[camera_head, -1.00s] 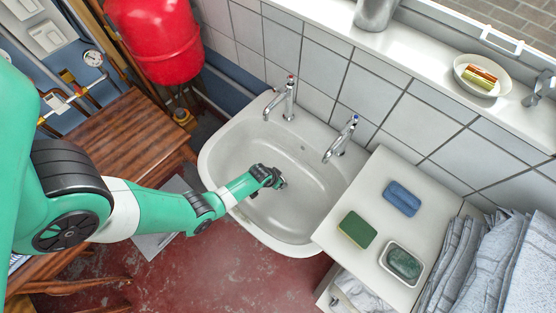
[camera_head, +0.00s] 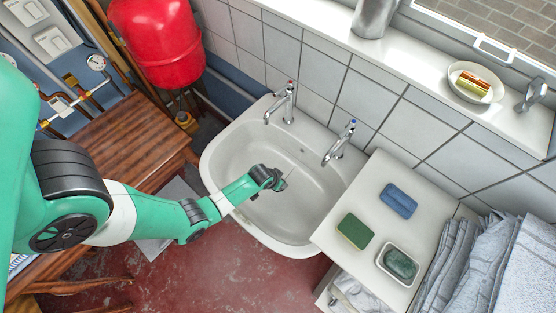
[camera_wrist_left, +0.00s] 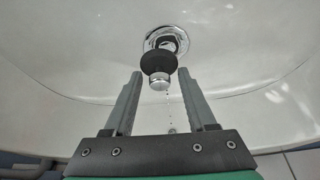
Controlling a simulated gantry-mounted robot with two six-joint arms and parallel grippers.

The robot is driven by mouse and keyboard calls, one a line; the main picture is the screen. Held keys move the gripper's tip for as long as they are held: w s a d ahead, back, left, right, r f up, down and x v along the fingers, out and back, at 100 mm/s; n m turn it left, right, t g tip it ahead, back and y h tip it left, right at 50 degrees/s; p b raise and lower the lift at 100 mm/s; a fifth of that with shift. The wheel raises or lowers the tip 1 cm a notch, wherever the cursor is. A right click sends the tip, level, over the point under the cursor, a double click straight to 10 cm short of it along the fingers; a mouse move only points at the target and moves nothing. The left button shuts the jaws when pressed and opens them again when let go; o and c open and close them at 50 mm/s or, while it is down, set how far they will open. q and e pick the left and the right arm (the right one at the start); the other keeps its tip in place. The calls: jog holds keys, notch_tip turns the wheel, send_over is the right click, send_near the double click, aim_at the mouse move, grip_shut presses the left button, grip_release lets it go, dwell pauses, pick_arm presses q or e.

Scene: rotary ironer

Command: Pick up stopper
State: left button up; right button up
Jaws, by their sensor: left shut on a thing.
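The stopper (camera_wrist_left: 158,66), black rubber with a shiny metal top, is between the fingertips of my left gripper (camera_wrist_left: 160,75) in the left wrist view. The gripper is shut on it. A thin bead chain (camera_wrist_left: 169,106) trails from its metal end. Behind it the chrome drain (camera_wrist_left: 168,40) shows its dark opening, partly covered by the stopper. In the head view my left gripper (camera_head: 277,180) is low inside the white basin (camera_head: 318,193); the stopper is too small there to make out clearly. My right gripper is not in view.
Two chrome taps (camera_head: 288,102) (camera_head: 340,144) rise from the basin's back edge. To the right, a white cabinet top (camera_head: 378,173) holds a blue sponge (camera_head: 398,200), a green sponge (camera_head: 355,231) and a soap dish (camera_head: 398,263). Folded towels (camera_head: 487,270) lie beyond.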

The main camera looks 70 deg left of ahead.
pick_arm(q)
jog(key=d+r+p, duration=1.1)
jog(key=d+p, duration=0.1)
jog(key=shift+d+r, duration=0.25)
jog(key=shift+r, duration=0.05)
jog(key=shift+s+m, duration=0.15)
jog(key=shift+m, duration=0.15)
